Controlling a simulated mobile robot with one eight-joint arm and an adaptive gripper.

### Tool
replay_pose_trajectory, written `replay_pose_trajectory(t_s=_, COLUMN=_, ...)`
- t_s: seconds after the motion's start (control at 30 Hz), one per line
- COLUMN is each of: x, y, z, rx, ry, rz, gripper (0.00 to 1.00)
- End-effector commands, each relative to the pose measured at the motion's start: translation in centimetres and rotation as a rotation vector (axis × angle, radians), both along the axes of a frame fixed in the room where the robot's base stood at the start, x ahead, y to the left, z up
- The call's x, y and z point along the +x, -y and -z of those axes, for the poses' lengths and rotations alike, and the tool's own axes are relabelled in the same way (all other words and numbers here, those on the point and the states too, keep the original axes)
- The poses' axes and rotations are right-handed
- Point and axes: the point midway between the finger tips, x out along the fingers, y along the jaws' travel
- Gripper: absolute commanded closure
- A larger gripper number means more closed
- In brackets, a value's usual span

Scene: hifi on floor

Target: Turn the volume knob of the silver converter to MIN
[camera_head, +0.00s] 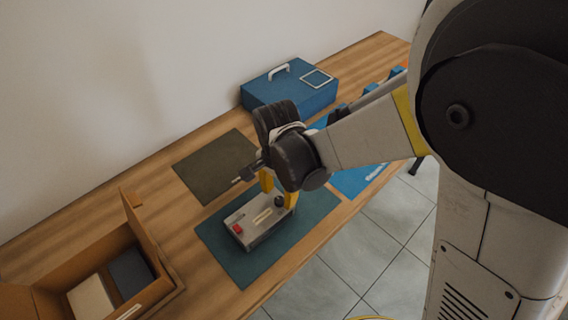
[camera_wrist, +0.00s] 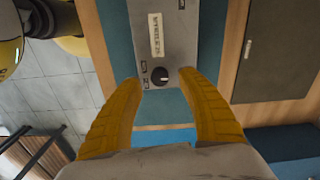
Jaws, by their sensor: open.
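The silver converter (camera_head: 256,217) lies on a teal mat (camera_head: 242,268) on the wooden table in the head view. A red part (camera_head: 238,229) shows at its left end. The converter (camera_wrist: 187,45) also shows in the wrist view, with a pale label strip. Its round black volume knob (camera_wrist: 160,76) is near the lower end of the panel, with a light pointer line on it. Small markings beside the knob are too small to read. My gripper (camera_wrist: 165,86) is open, with its yellow fingers on either side of the knob. I cannot tell whether they touch it.
An open cardboard box (camera_head: 150,243) holding flat items stands at the front left. A dark mat (camera_head: 215,167) lies behind the converter. A blue case (camera_head: 291,88) with a white handle is at the back. A bright blue mat (camera_head: 352,181) lies to the right, near the table's edge.

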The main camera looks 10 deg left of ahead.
Motion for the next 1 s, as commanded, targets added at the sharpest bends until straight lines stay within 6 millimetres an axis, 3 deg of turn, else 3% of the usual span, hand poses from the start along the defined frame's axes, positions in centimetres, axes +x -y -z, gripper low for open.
replay_pose_trajectory(t_s=0.03, x=0.0, y=0.0, z=1.0, rx=0.000, ry=0.000, rz=0.000, gripper=0.54)
replay_pose_trajectory(t_s=0.2, x=0.0, y=0.0, z=2.3, rx=0.000, ry=0.000, rz=0.000, gripper=0.54)
replay_pose_trajectory(t_s=0.5, x=0.0, y=0.0, z=2.4, rx=0.000, ry=0.000, rz=0.000, gripper=0.54)
replay_pose_trajectory(t_s=0.53, x=0.0, y=0.0, z=2.4, rx=0.000, ry=0.000, rz=0.000, gripper=0.58)
replay_pose_trajectory(t_s=0.67, x=0.0, y=0.0, z=2.4, rx=0.000, ry=0.000, rz=0.000, gripper=0.98)
replay_pose_trajectory(t_s=1.0, x=0.0, y=0.0, z=2.4, rx=0.000, ry=0.000, rz=-0.021, gripper=1.00)
